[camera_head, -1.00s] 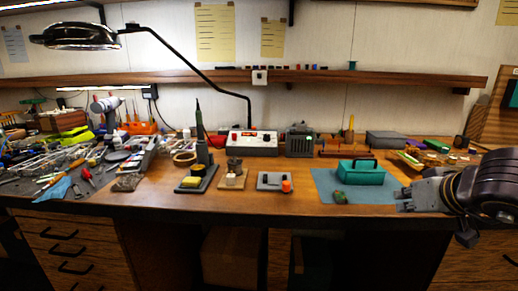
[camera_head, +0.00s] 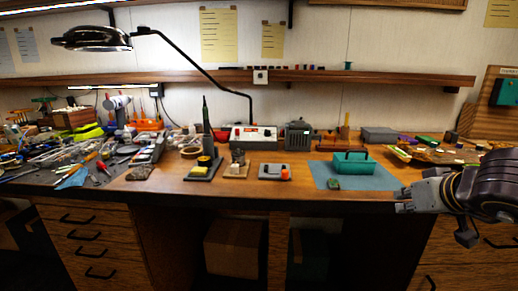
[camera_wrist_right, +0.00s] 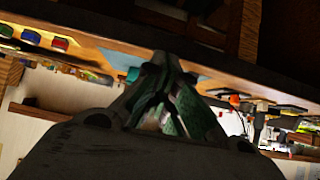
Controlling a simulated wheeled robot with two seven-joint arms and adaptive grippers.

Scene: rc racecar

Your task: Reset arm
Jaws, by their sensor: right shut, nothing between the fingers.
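My right gripper (camera_head: 405,201) shows at the right of the head view, in front of the bench's front edge and just right of the blue mat. It is shut and empty, with its fingers pointing left. In the right wrist view its fingers (camera_wrist_right: 162,65) come together in the middle of a tilted picture. My left gripper is not in view.
A teal toolbox (camera_head: 354,169) stands on a blue mat (camera_head: 328,180) on the wooden bench. A soldering station (camera_head: 253,137), a black lamp (camera_head: 92,38) and small tools stand to the left. The left end is cluttered. Drawers (camera_head: 85,235) are below.

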